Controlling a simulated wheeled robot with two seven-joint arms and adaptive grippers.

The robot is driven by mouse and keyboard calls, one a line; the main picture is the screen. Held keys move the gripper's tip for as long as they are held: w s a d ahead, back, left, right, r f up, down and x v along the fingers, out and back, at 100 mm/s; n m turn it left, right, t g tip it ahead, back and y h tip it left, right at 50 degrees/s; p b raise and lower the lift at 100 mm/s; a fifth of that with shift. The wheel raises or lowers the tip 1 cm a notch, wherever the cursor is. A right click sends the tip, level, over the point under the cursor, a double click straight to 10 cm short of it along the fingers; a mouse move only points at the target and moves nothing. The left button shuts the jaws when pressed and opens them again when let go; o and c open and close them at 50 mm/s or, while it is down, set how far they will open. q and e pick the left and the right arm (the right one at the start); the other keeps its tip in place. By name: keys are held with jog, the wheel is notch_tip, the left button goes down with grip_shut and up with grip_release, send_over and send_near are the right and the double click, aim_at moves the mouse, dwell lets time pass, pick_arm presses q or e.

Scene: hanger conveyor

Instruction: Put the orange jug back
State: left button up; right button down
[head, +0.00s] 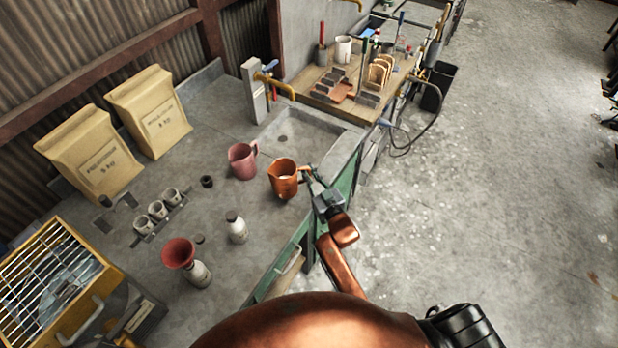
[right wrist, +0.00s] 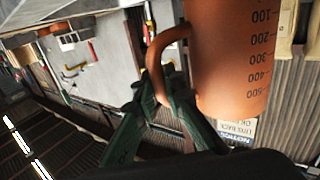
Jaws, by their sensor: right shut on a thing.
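The orange jug (head: 284,180) is over the counter near the front of the sink basin, upright or nearly so, with its handle towards the right. My right gripper (head: 309,176) is shut on the jug's handle. In the right wrist view the orange jug (right wrist: 232,55) fills the upper right, with dark measuring marks, and the fingers of my right gripper (right wrist: 160,100) are around its handle. I cannot tell whether the jug touches the counter. My left gripper is not in view.
A pink jug (head: 242,160) stands just left of the orange one. A white bottle (head: 236,227), a bottle with a red funnel (head: 180,254) and small cups (head: 158,210) stand nearer. Two paper sacks (head: 150,112) stand at the wall. A tap (head: 275,82) overhangs the sink (head: 306,138).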

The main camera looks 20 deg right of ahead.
jog(key=shift+w+f, duration=0.2)
jog(key=shift+f, duration=1.45)
jog(key=shift+f, duration=0.2)
jog(key=c, duration=2)
grip_release()
jog(key=shift+r, duration=0.2)
jog(key=s, duration=0.8)
jog(key=s+d, duration=0.1)
jog(key=s, duration=0.3)
jog(key=shift+d, duration=0.1)
